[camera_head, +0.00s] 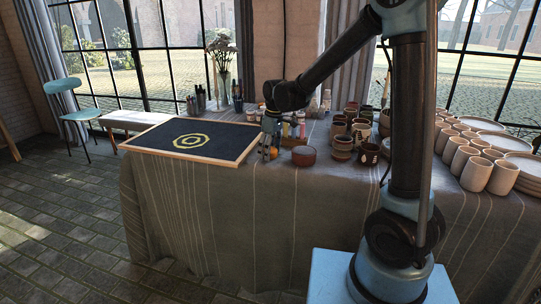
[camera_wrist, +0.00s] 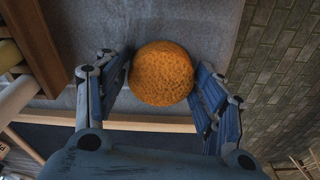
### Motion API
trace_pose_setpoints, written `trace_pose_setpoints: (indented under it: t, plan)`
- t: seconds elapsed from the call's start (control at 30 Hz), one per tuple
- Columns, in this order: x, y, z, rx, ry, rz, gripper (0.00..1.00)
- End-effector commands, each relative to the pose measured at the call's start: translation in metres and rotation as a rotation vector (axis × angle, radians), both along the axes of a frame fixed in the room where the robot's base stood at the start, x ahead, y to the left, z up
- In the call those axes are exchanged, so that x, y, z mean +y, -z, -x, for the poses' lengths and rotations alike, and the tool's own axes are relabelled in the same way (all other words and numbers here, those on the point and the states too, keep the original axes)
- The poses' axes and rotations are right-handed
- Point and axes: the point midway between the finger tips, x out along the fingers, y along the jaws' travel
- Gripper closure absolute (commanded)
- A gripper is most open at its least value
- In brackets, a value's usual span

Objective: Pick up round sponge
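The round sponge (camera_wrist: 162,73) is orange and rough, and it sits between my fingers in the wrist view. In the head view a small orange part of it (camera_head: 273,153) shows beside my fingertips, near the front edge of the table. My gripper (camera_head: 269,148) points down there. In the wrist view my gripper (camera_wrist: 164,75) is open, with one blue finger on each side of the sponge. Both fingers are very close to its sides; firm contact cannot be made out.
A framed dark board (camera_head: 215,136) with yellow rings lies left of my gripper. A reddish-brown bowl (camera_head: 304,155) stands close on the right, with several cups and pots (camera_head: 342,147) beyond. Paint bottles (camera_head: 300,124) stand behind. The cloth-covered table (camera_head: 235,215) ends just in front.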

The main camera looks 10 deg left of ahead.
Motion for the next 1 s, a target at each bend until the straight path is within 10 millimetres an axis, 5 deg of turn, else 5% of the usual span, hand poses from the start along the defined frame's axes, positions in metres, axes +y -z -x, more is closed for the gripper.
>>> trace_pose_setpoints:
  t: [0.53, 1.0]
  plan:
    - [0.000, -0.008, 0.000, 0.000, 0.000, 0.000, 0.63]
    - [0.000, -0.081, 0.000, 0.000, 0.000, 0.000, 0.63]
